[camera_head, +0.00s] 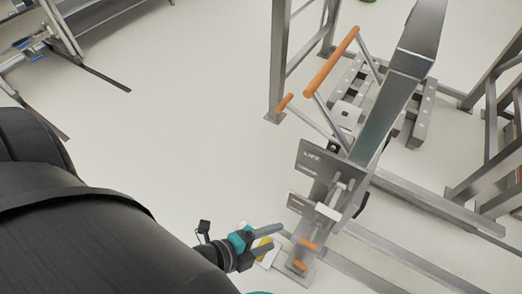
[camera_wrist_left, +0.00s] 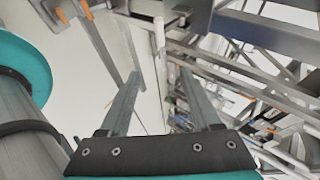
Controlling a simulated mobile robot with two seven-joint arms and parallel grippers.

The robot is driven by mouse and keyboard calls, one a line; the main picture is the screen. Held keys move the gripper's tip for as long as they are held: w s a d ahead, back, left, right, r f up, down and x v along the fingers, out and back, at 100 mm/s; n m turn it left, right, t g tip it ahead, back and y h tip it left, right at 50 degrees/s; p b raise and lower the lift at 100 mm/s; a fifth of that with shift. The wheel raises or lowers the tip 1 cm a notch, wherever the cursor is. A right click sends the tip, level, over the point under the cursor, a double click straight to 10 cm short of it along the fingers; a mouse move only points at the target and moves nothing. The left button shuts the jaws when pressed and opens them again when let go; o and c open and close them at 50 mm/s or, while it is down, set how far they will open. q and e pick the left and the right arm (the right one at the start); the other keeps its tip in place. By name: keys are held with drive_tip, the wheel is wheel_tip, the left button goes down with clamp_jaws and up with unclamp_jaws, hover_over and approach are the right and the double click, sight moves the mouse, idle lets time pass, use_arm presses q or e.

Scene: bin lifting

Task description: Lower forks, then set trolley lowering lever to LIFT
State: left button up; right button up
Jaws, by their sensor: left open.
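The grey metal trolley (camera_head: 386,120) stands right of centre in the head view. It has a large orange-gripped handle (camera_head: 331,61) and a thinner lever with a short orange grip (camera_head: 284,103). A grey plate marked LIFT (camera_head: 315,158) sits below that lever; its smaller lettering is unreadable. Two orange-tipped parts (camera_head: 308,244) show low on the trolley. I cannot clearly tell which beams are the forks. My left gripper (camera_head: 279,237) is open, just left of these low parts, with no visible contact. Its two fingers also show apart and empty in the left wrist view (camera_wrist_left: 157,74). My right gripper is out of view.
Metal frames stand at the right (camera_head: 490,150) and top left (camera_head: 62,28). Long low beams (camera_head: 430,205) run toward the lower right. A white and yellow item (camera_head: 267,256) lies partly behind my left gripper. Pale floor (camera_head: 190,110) is clear left of the trolley.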

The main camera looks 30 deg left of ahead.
use_arm(q)
drive_tip(key=shift+v, duration=1.35)
